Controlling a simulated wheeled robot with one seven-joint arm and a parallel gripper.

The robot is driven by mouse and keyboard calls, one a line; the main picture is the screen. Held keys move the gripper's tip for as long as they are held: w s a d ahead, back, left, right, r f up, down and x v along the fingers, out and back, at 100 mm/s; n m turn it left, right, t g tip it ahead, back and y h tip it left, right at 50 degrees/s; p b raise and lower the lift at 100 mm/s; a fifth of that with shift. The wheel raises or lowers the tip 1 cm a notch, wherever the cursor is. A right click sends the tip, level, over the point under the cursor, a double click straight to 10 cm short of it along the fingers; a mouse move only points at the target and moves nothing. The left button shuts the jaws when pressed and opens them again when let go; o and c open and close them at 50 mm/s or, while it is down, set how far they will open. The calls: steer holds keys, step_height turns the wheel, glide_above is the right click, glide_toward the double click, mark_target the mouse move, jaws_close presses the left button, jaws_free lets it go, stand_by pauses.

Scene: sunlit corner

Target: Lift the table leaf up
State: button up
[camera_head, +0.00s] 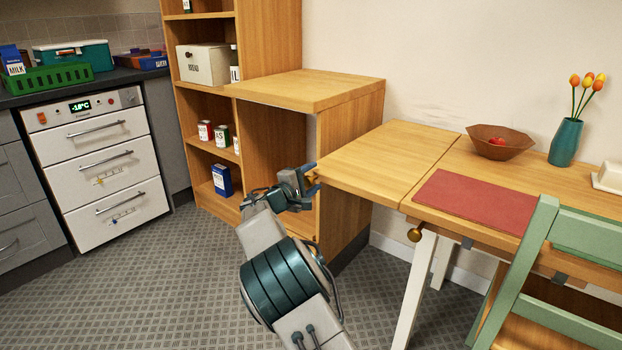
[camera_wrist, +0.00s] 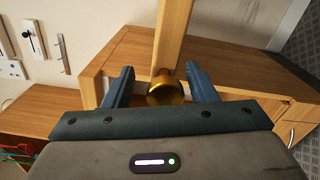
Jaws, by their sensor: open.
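The wooden table leaf (camera_head: 385,158) is the left section of the table (camera_head: 520,178) in the head view. It stands out about level with the tabletop, with a seam between them. My gripper (camera_head: 310,180) is at the leaf's left end. In the wrist view my gripper (camera_wrist: 159,72) is open, with one finger on each side of a round brass knob (camera_wrist: 166,90). The knob sits at the end of a wooden strip (camera_wrist: 174,38), which looks like the leaf seen edge-on. I cannot tell whether either finger touches the knob.
A red mat (camera_head: 475,200), a bowl (camera_head: 500,143) with red fruit and a teal vase (camera_head: 566,142) stand on the tabletop. A green chair (camera_head: 535,255) is at the front right. A wooden shelf unit (camera_head: 330,90) stands close behind my gripper. Another brass knob (camera_head: 415,235) is under the table edge.

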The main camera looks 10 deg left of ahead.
steer(key=p+v, duration=0.2)
steer(key=v, duration=1.1)
steer(key=shift+s+p, duration=0.3)
steer(key=shift+a+r, duration=0.1)
steer(key=s+d+r+m+g+p, duration=0.2)
steer(key=d+r+m+g+p, duration=0.15)
steer(key=d, duration=0.65)
steer(key=s+d+r+m+g+p, duration=0.25)
steer(key=d+r+g+p, duration=0.2)
steer(key=d, duration=0.45)
steer(key=s+d+r+m+g+p, duration=0.25)
steer(key=d+r+p, duration=0.25)
steer(key=d, duration=0.5)
steer(key=s+d+r+m+g+y+p, duration=0.1)
steer(key=s+d+r+m+y+p, duration=0.1)
steer(key=s+r+p, duration=0.3)
steer(key=s+d+r+m+y+p, duration=0.2)
steer(key=s+d+r+y+p, duration=0.1)
steer(key=s, duration=1)
steer(key=s+d+r+m+g+y+p, duration=0.1)
steer(key=s+d+r+m+y+p, duration=0.2)
steer(key=s+r+p, duration=0.3)
steer(key=s+p, duration=0.2)
steer(key=s, duration=0.1)
steer(key=shift+d+r+g, duration=0.2)
steer(key=shift+r+g, duration=0.15)
